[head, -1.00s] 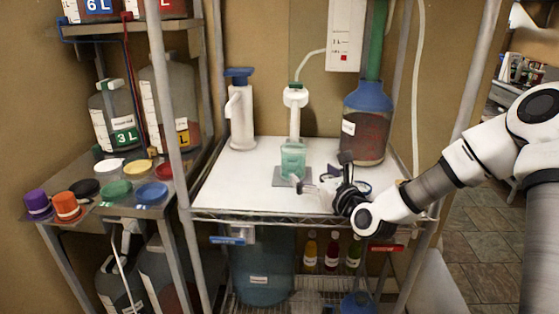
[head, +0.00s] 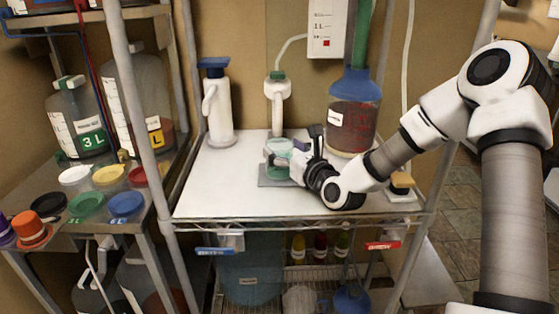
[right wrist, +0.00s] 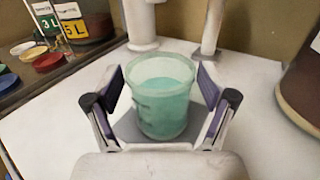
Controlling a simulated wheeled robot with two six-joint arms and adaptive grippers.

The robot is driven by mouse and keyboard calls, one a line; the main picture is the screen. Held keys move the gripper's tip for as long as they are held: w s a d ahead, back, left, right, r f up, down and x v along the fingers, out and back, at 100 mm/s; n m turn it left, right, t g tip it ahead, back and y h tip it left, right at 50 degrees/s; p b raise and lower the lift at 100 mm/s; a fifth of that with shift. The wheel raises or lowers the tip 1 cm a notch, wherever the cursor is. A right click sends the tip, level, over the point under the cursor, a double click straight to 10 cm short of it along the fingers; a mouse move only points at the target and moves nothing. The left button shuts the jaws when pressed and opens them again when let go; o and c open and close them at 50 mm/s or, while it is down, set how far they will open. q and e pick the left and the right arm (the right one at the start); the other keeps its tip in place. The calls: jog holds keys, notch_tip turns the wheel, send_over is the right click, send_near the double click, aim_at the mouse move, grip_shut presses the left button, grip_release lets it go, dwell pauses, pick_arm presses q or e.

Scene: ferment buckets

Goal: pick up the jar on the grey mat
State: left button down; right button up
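The jar (head: 278,148) is a small clear cup with green content, upright on the grey mat (head: 272,182) under the white dispenser's spout. In the right wrist view the jar (right wrist: 161,105) stands between the two fingers of my right gripper (right wrist: 163,108), on the grey mat (right wrist: 190,137). The fingers are spread, with a small gap visible on each side of the jar. In the head view my right gripper (head: 294,160) reaches in from the right at the jar, hiding part of its right side. My left gripper is not in view.
A white pump bottle (head: 217,105) stands at the back left, a white dispenser (head: 277,105) behind the jar. A large blue-topped bottle (head: 352,115) of dark red liquid stands close behind my right arm. The white shelf top (head: 225,185) is clear at the front left.

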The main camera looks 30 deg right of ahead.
jog(key=c, duration=0.5)
jog(key=shift+w+f, duration=0.15)
jog(key=shift+f, duration=0.05)
jog(key=shift+c, duration=1.4)
jog(key=shift+r, duration=0.1)
